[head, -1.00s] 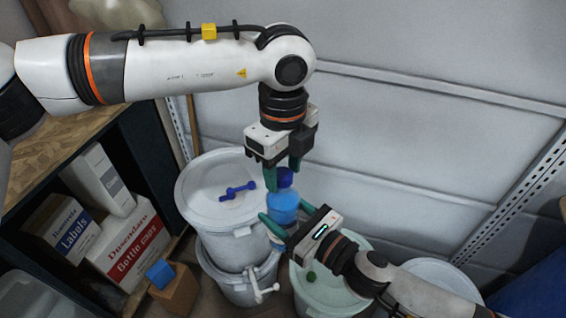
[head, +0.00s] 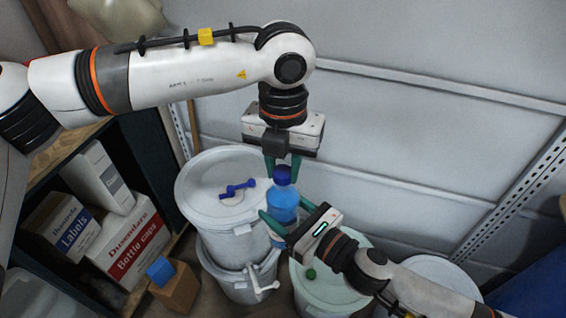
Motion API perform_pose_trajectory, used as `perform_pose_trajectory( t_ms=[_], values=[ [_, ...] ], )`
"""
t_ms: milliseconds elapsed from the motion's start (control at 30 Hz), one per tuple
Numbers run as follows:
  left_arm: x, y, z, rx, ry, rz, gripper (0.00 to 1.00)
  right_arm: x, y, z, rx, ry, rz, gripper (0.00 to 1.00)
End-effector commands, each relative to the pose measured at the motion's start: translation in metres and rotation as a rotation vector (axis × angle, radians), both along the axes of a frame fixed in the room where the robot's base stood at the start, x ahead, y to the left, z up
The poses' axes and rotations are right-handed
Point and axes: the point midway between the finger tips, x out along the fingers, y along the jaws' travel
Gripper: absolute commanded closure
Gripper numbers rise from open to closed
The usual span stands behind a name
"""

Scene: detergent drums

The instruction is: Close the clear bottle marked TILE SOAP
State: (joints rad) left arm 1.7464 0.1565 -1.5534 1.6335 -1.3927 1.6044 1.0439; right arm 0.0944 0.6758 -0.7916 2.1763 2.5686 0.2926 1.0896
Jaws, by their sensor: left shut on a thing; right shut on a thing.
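A clear bottle (head: 284,206) with blue liquid stands upright in my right gripper (head: 272,228), which is shut on its body from the lower right. No label text can be read. A dark blue cap (head: 282,174) sits at the bottle's top. My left gripper (head: 282,172) points down from above and is shut on the cap, its green fingers on either side of it. Whether the cap is fully seated on the neck cannot be told.
A large white lidded drum (head: 208,205) stands behind left, with a blue tool (head: 238,189) on its lid. A pale green drum (head: 345,296) is below the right arm. A shelf with boxes (head: 130,245) is at left. A pale wall stands behind.

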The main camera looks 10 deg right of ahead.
Motion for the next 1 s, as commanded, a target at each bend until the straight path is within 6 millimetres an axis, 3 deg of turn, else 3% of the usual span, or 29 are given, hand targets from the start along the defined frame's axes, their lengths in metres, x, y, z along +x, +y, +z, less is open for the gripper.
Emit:
perform_pose_trajectory(
  t_ms=[1000],
  values=[
    [0.0022, 0.0009, -0.001, 0.001, 0.0, -2.253, 0.98, -0.0011, 0.0009, 0.0021, 0.002, -0.005, 0.004, 1.0]
  ],
)
